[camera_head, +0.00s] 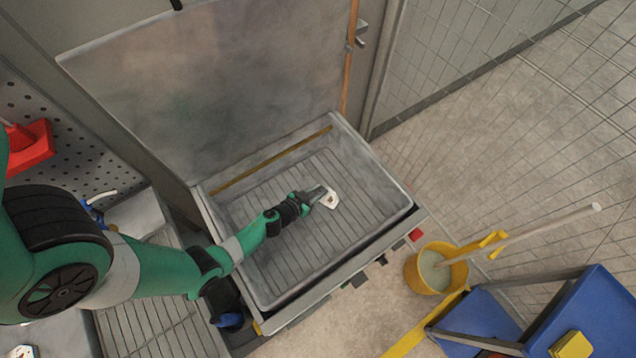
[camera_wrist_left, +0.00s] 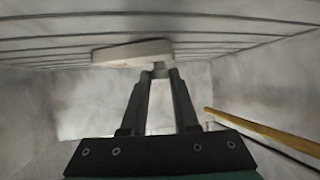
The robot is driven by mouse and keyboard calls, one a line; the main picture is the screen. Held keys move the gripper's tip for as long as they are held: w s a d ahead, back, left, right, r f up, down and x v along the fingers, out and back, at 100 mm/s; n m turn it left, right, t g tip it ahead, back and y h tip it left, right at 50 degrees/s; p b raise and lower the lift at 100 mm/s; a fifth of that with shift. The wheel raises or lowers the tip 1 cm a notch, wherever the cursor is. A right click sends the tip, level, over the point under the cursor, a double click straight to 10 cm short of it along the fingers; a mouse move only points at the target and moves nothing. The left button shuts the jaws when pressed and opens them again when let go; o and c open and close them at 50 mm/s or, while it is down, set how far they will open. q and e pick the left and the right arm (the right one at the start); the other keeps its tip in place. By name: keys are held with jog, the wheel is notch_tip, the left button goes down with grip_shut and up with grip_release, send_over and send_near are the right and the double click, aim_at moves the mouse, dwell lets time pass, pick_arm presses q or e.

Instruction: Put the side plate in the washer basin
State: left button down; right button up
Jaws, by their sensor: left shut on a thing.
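The side plate (camera_head: 329,200) is a small white piece with dark holes. It shows inside the washer basin (camera_head: 360,170), a grey open tub with a slatted floor and a raised lid. My left gripper (camera_head: 318,196) reaches down into the basin and is shut on the side plate. In the left wrist view, the fingers (camera_wrist_left: 160,78) meet at the edge of the side plate (camera_wrist_left: 130,53), which is close to the slats (camera_wrist_left: 230,28). I cannot tell whether the plate touches them. My right gripper is not in view.
The basin lid (camera_head: 210,85) stands open at the back. A yellow bucket (camera_head: 412,275) and a blue cart (camera_head: 600,310) stand at the lower right. A yellow-brown rod (camera_head: 270,162) runs along the basin's back wall. Most of the basin floor is clear.

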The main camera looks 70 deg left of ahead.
pick_arm(q)
jog(key=shift+f, duration=0.15)
jog(key=c, duration=0.7)
grip_release()
jog(key=shift+o, duration=0.2)
jog(key=shift+s+r, duration=0.15)
jog(key=shift+r, duration=0.2)
jog(key=p+v, duration=0.6)
jog(key=v, duration=0.5)
jog(key=shift+s+d, duration=0.2)
jog(key=shift+s, duration=0.15)
